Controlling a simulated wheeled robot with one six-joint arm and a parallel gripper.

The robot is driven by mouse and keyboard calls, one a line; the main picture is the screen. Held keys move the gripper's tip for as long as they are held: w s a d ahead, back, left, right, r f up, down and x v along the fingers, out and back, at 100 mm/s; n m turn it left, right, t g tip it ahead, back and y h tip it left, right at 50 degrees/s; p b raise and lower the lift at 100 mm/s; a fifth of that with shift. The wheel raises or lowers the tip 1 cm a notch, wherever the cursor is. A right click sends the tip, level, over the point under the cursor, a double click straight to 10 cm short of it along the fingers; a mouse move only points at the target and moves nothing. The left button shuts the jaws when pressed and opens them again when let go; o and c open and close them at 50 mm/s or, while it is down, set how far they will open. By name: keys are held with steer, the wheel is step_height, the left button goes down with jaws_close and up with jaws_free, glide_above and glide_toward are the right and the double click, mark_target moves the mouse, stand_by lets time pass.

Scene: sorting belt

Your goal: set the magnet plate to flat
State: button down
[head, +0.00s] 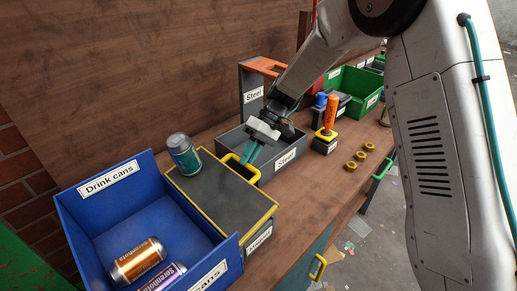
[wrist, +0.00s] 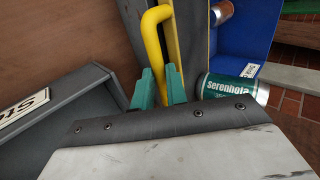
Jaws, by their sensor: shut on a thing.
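The magnet plate (head: 215,205) is a dark grey slab with yellow edges in the head view, on a base with a partly readable label (head: 258,238). It looks level or nearly so; I cannot tell its exact tilt. A yellow handle (head: 226,160) rises at its far right edge and shows as a bent bar in the wrist view (wrist: 151,30). My gripper (head: 249,153) is shut on this handle, with its teal fingertips (wrist: 160,88) on either side of the bar. My gripper hides part of the handle.
A teal can (head: 184,155) stands at the plate's far left corner. The blue drink cans bin (head: 93,190) is at left and holds cans. A grey steel bin (head: 290,145) sits just behind my gripper. Yellow rings (head: 361,156) lie on the bench at right.

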steer(key=shift+d+f+g+y, duration=0.15)
steer(key=shift+f+g+y, duration=0.2)
steer(key=shift+f, duration=0.55)
steer(key=c, duration=1.4)
jaws_free()
